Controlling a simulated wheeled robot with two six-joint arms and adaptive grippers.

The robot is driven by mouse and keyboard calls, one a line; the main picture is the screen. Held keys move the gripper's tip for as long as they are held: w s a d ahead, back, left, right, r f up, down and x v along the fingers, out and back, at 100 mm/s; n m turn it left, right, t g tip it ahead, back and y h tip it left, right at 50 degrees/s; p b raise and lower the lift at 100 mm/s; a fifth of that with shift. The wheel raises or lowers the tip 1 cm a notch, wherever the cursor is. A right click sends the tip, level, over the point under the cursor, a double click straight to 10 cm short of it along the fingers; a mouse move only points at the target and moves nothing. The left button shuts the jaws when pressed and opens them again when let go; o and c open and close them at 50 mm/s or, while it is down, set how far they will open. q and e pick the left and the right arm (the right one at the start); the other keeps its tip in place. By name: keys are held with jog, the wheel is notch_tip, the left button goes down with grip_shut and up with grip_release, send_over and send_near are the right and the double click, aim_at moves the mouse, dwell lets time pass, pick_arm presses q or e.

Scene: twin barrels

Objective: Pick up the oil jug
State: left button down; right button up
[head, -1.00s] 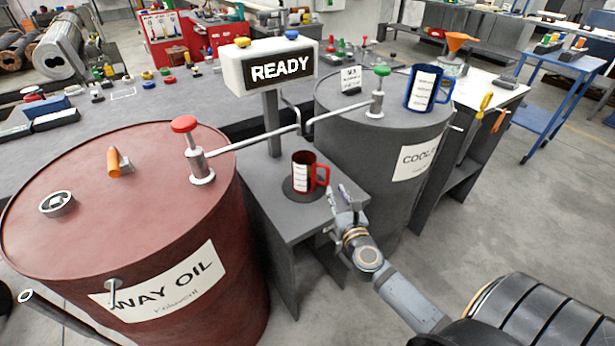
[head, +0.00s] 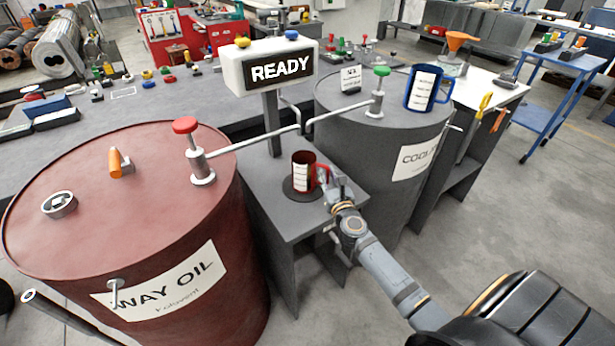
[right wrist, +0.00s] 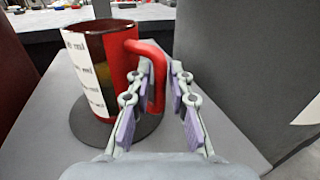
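The oil jug (head: 301,177) is a red mug-shaped jug with a white marked label. It stands upright on a dark round pad (head: 290,190) on the small grey stand between the barrels. My right gripper (head: 323,178) is at the jug's right side. In the right wrist view, the jug (right wrist: 117,55) is at upper left. The open fingers of my right gripper (right wrist: 162,72) stand on either side of its red handle, with gaps showing beside it. My left gripper is not in view.
A red WAY OIL barrel (head: 100,200) stands left of the stand, and a grey coolant barrel (head: 350,150) stands right. A READY sign (head: 280,70) on a post rises behind the jug. A blue mug (head: 422,88) is on the grey barrel.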

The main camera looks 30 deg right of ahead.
aim_at(329, 167)
grip_shut()
notch_tip(329, 167, up, 3)
jog(key=p, duration=0.2)
jog(key=shift+r+p, duration=0.2)
jog(key=shift+p, duration=0.1)
jog(key=shift+s+r, duration=0.1)
jog(key=shift+s, duration=0.2)
jog(key=b+v, duration=0.2)
jog(key=v, duration=1.5)
jog(key=shift+s+a, duration=0.2)
jog(key=shift+s, duration=0.05)
